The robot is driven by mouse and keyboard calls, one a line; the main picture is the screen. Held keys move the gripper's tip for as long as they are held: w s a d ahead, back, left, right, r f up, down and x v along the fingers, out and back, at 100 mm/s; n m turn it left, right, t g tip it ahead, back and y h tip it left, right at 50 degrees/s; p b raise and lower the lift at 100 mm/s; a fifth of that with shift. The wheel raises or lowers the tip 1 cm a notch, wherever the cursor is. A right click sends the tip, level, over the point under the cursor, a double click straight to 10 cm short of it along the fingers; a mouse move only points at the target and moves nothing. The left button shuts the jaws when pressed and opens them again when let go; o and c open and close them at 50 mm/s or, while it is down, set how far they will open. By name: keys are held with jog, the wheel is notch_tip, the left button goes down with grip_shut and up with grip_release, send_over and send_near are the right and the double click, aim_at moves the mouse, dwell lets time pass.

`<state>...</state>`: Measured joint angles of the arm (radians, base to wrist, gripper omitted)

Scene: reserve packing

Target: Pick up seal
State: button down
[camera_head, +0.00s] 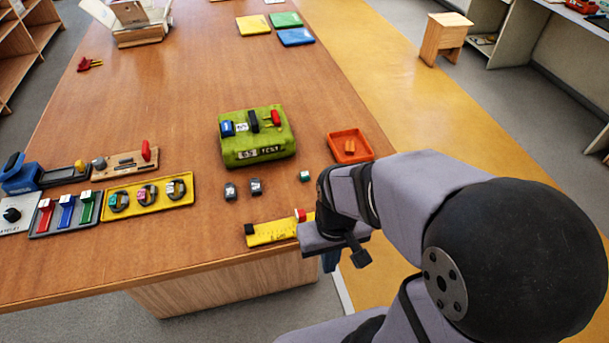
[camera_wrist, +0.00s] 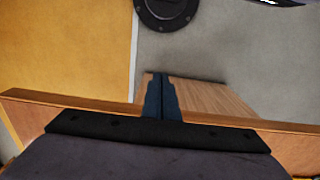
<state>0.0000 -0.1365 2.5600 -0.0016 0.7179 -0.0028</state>
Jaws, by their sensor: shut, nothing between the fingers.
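I cannot tell for sure which object is the seal. My gripper (camera_head: 330,262) is at the table's front right edge, apart from all of these. In the wrist view its blue fingers (camera_wrist: 161,82) are together and empty, with the table edge and floor behind them.
The green case (camera_head: 258,156) stands mid-table with items on top. A yellow ruler-like block (camera_head: 272,232) with a red end lies beside my gripper. A yellow tray (camera_head: 150,207) and a grey tray (camera_head: 70,226) stand at left. The table's middle back is clear.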

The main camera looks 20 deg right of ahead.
jog(key=c, duration=1.6)
grip_release()
jog(key=shift+o, duration=0.2)
jog(key=w+r+t+p, duration=0.1)
jog(key=w+r, duration=0.1)
jog(key=w, duration=0.2)
jog(key=w+r+n+t+p, duration=0.1)
jog(key=w+r+p, duration=0.1)
jog(key=w+r, duration=0.1)
jog(key=w+r+t+p, duration=0.1)
jog(key=w+r, duration=0.2)
jog(key=w, duration=0.2)
jog(key=shift+w+d+t+p, duration=0.25)
jog(key=shift+t+p, duration=0.05)
jog(key=shift+p, duration=0.1)
jog(key=m+t+p, duration=0.1)
send_near(305, 174)
jog(key=shift+x, duration=0.8)
jog(key=shift+p+x, duration=1.35)
jog(key=shift+x, duration=1.65)
